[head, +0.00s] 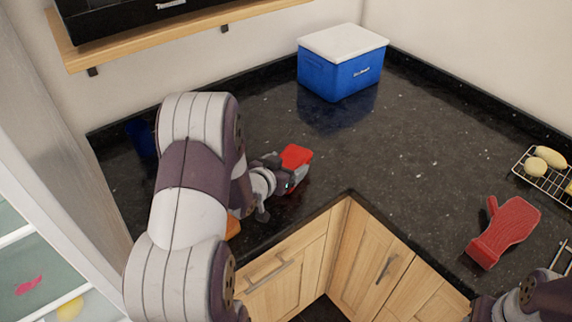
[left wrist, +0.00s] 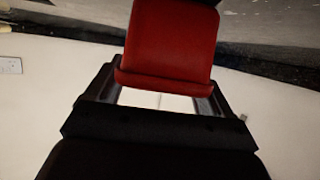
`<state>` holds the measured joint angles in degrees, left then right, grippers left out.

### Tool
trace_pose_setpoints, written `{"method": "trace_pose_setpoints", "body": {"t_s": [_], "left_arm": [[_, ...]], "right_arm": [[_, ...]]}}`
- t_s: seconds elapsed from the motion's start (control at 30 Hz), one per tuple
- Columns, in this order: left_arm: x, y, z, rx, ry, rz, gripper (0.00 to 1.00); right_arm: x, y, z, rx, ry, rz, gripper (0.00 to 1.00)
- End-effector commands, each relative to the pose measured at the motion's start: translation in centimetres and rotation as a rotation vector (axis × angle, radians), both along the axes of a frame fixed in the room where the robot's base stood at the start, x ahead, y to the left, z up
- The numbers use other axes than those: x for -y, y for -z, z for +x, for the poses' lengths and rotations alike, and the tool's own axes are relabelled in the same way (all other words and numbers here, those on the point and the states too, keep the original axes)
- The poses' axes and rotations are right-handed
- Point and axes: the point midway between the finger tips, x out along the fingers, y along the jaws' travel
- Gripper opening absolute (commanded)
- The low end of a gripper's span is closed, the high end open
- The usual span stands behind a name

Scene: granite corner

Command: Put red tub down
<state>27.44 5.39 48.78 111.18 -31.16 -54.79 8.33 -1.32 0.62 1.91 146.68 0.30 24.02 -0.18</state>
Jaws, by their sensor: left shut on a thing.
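The red tub (head: 296,156) is a small red box at the end of my left arm in the head view, over the dark granite counter (head: 330,160) near its front edge. My left gripper (head: 290,176) is shut on it. In the left wrist view the red tub (left wrist: 170,42) sits between the two fingers of the left gripper (left wrist: 165,95). I cannot tell whether the tub's underside touches the counter. Part of my right arm shows at the lower right corner of the head view, but its gripper fingers are not visible.
A blue cooler with a white lid (head: 342,68) stands at the back. A red oven mitt (head: 504,230) and a wire rack (head: 545,180) with yellowish items lie at the right. A dark blue thing (head: 142,138) is partly hidden behind my left arm. The middle counter is clear.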

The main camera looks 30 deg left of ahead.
Motion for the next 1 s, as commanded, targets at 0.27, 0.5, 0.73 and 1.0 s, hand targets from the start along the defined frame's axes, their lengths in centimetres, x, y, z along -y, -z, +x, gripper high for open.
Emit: {"method": "trace_pose_setpoints", "body": {"t_s": [0.27,0.5,0.73,1.0], "left_arm": [[0.0,0.0,0.0,0.0,0.0,0.0,1.0],[-0.1,-0.8,-1.6,0.002,-0.001,0.002,1.0],[-0.1,-2.9,-6.4,0.001,-0.005,0.001,1.0],[0.0,-4.5,-10.7,0.0,-0.003,0.001,1.0]], "right_arm": [[0.0,0.1,0.0,0.0,0.0,0.0,0.43],[0.0,0.0,0.0,0.0,0.0,0.0,0.43],[0.0,-0.2,0.0,0.0,0.0,0.0,0.43],[0.0,-0.6,0.0,0.0,0.0,0.0,0.43]]}}
